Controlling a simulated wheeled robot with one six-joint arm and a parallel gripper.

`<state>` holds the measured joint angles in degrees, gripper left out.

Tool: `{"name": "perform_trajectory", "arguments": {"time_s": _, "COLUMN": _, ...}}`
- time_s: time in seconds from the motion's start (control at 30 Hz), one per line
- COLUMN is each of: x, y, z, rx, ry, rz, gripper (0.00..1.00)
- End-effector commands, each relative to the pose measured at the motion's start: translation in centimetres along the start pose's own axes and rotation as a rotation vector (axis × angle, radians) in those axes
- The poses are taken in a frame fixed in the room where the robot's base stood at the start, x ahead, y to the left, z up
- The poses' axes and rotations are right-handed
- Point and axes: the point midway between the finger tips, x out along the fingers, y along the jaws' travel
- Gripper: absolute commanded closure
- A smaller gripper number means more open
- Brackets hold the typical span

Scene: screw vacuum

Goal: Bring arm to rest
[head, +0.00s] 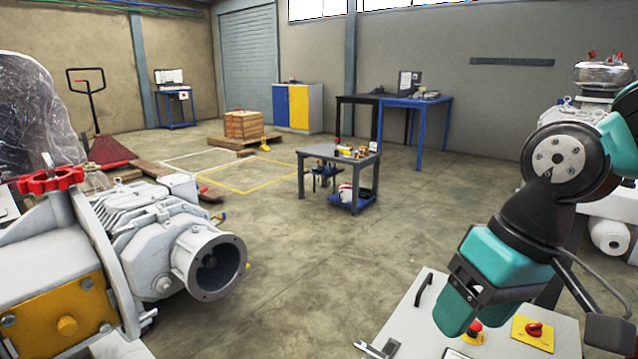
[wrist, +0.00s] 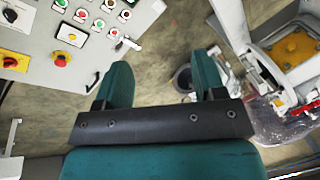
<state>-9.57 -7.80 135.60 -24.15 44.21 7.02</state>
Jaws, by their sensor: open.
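My gripper (wrist: 163,72) shows in the wrist view as two teal fingers set wide apart on a dark bar. It is open, with nothing between the fingers but concrete floor. In the head view my teal and black arm is bent at the right, and the gripper (head: 456,305) points down over the grey control panel (head: 404,318). From there one finger largely hides the other. I cannot tell the exact height of the fingertips above the panel.
The panel carries a red emergency button (head: 472,328) and a yellow-backed red switch (head: 534,330). A grey vacuum pump (head: 165,235) stands at the left. A small grey table (head: 340,153) stands farther back. Open floor lies between the pump and the panel.

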Motion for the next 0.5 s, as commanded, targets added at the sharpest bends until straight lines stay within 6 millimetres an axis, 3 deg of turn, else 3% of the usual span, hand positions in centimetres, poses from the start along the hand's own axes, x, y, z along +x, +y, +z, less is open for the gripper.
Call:
{"name": "perform_trajectory", "arguments": {"time_s": 0.1, "x": 0.6, "y": -3.0, "z": 4.6, "rx": -0.166, "ry": -0.004, "rz": -0.043, "gripper": 0.36}}
{"name": "perform_trajectory", "arguments": {"time_s": 0.17, "x": 1.0, "y": -4.3, "z": 6.8, "rx": -0.244, "ry": -0.007, "rz": -0.065, "gripper": 0.36}}
{"name": "perform_trajectory", "arguments": {"time_s": 0.2, "x": 0.1, "y": -4.9, "z": 7.2, "rx": -0.268, "ry": -0.007, "rz": -0.072, "gripper": 0.36}}
{"name": "perform_trajectory", "arguments": {"time_s": 0.5, "x": -7.4, "y": -6.8, "z": 5.6, "rx": -0.252, "ry": -0.009, "rz": -0.068, "gripper": 0.36}}
